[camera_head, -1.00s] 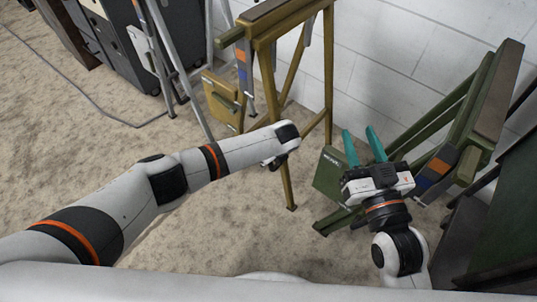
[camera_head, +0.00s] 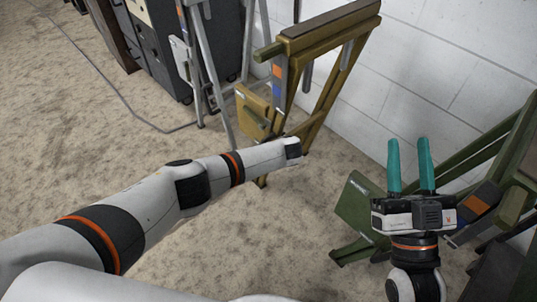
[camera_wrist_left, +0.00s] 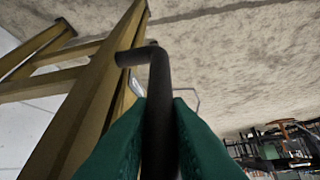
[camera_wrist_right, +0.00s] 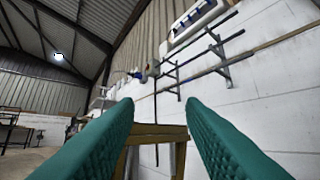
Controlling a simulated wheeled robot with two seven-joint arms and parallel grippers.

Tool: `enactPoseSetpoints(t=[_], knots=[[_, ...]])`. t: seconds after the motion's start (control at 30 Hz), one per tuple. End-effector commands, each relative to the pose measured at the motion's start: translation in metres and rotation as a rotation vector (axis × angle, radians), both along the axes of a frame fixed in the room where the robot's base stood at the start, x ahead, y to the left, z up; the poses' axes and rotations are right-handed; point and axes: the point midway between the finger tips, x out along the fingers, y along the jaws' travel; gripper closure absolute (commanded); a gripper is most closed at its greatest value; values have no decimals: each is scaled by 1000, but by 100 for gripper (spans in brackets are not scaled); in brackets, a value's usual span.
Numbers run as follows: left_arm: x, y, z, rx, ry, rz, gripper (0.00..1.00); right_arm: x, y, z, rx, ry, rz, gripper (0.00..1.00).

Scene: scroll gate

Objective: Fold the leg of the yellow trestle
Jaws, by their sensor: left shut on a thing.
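One leg (camera_head: 335,90) slants down to the left towards my left gripper. My left arm ends at the trestle's lower part, its fingers hidden there. In the left wrist view my left gripper (camera_wrist_left: 160,125) is shut on a dark bent handle (camera_wrist_left: 158,75), beside yellow beams (camera_wrist_left: 95,90). My right gripper (camera_head: 410,165) is open and empty, fingers up, right of the trestle. Yellow bars (camera_wrist_right: 158,130) show between its fingers in the right wrist view.
A green trestle (camera_head: 480,155) leans at the right by the wall, close to my right gripper. A grey folding ladder (camera_head: 205,60) and dark cabinets (camera_head: 160,40) stand at the left back. A cable (camera_head: 100,80) lies across the floor; the left floor is otherwise clear.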

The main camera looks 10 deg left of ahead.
Motion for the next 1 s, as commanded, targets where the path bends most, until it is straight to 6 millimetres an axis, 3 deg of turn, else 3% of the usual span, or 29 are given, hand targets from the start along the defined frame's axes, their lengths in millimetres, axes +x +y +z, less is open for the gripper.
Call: enactPoseSetpoints(t=[0.2, 0.23, 0.33, 0.37, 0.73, 1.0], knots=[[5, 8, 5, 15, -11, 6, 100, 0, 0, 0, 0, 1, 0, 64], [5, 9, 5, 14, -12, 6, 80, 0, 0, 0, -1, 2, 0, 64], [5, 8, 5, 14, -11, 5, 64, 0, 0, 0, -1, 2, 0, 64], [4, 7, 5, 13, -10, 5, 63, 0, 0, 0, -1, 2, 0, 64], [2, 3, 5, 7, -6, 2, 63, 2, 0, -1, -6, 23, -1, 64], [-7, -6, 17, 7, -4, 0, 63, 18, -2, -34, -74, 266, -16, 64]])
